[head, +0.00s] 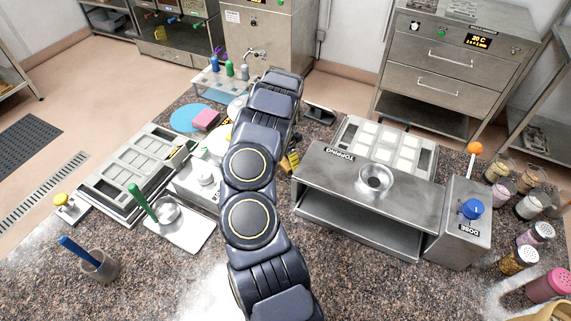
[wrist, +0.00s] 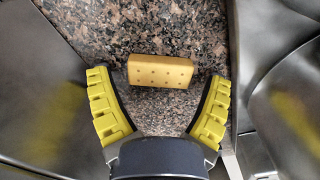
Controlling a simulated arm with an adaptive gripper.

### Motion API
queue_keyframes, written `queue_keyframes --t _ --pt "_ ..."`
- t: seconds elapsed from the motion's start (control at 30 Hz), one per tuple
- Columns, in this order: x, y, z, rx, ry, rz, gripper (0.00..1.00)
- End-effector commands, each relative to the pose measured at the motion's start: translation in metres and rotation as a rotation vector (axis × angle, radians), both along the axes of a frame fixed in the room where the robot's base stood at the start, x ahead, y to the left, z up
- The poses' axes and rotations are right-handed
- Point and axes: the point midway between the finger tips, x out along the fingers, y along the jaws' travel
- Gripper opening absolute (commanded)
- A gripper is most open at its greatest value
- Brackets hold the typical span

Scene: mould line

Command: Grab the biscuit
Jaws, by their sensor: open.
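The biscuit (wrist: 160,71) is a tan rectangular block with small holes in its face. It lies on the speckled stone counter in the wrist view, its long side running across the picture. My gripper (wrist: 160,84) is open, with a yellow padded finger on each side of the biscuit. The biscuit lies near the level of the fingertips, and I see a gap at each of its ends.
Metal surfaces flank the counter gap on both sides in the wrist view. In the head view the topping station (head: 335,190) stands right of my arm, with the dose box (head: 462,225) beside it.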

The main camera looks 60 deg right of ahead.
Motion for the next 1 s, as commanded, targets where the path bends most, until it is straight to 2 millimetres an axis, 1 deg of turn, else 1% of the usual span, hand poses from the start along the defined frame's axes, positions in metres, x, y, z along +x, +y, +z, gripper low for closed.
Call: queue_keyframes --t 0.07,0.17,0.2,0.57,0.73,0.87,0.97,1.0 --pt "0.0 0.0 0.0 0.0 0.0 0.0 0.79" --pt "0.0 0.0 0.0 0.001 0.0 0.0 0.5" --pt "0.0 0.0 0.0 0.001 0.0 0.0 0.44" --pt "0.0 0.0 0.001 0.001 0.0 0.0 0.44" --pt "0.0 0.0 0.011 0.002 -0.001 0.0 0.44" --pt "0.001 0.0 0.032 0.0 -0.004 0.0 0.44" --pt "0.001 0.0 0.057 -0.003 -0.005 0.001 0.44" --pt "0.002 -0.001 0.069 -0.004 -0.007 0.001 0.44"
